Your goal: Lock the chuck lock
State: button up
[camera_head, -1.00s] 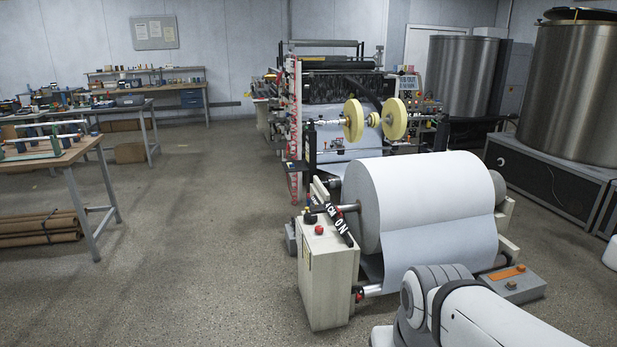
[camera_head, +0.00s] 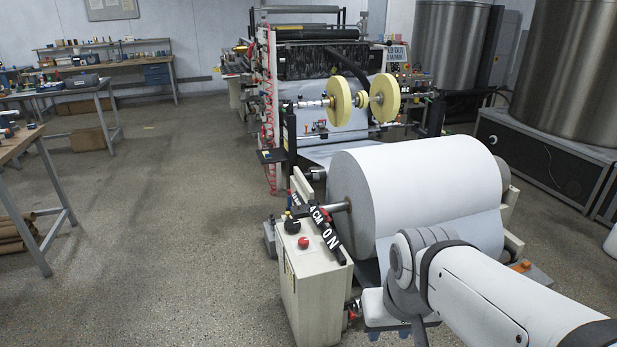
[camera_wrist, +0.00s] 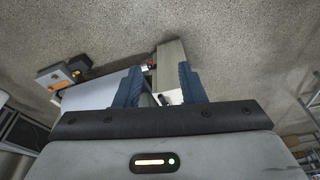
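The chuck lock is not clearly identifiable. A black bar with white lettering ending in "ON" (camera_head: 325,232) lies along the top of the cream control box (camera_head: 318,285), beside the metal shaft (camera_head: 337,207) of the large white paper roll (camera_head: 425,180). In the wrist view the cream box (camera_wrist: 172,62) shows beyond the fingertips, with a small red part beside it. My gripper (camera_wrist: 158,69) has its two blue fingers apart, with no object clearly held between them. In the head view it is mostly hidden below my arm, right of the control box.
A red button (camera_head: 303,243) and a black knob (camera_head: 292,226) sit on the control box. The coating machine (camera_head: 320,65) with yellow discs stands behind the roll. Floor to the left is open (camera_head: 170,240), up to the workbenches. Steel tanks (camera_head: 450,60) stand at the back right.

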aim_at(326, 214)
jog(key=u, duration=0.05)
jog(key=i, duration=1.85)
jog(key=z, duration=0.15)
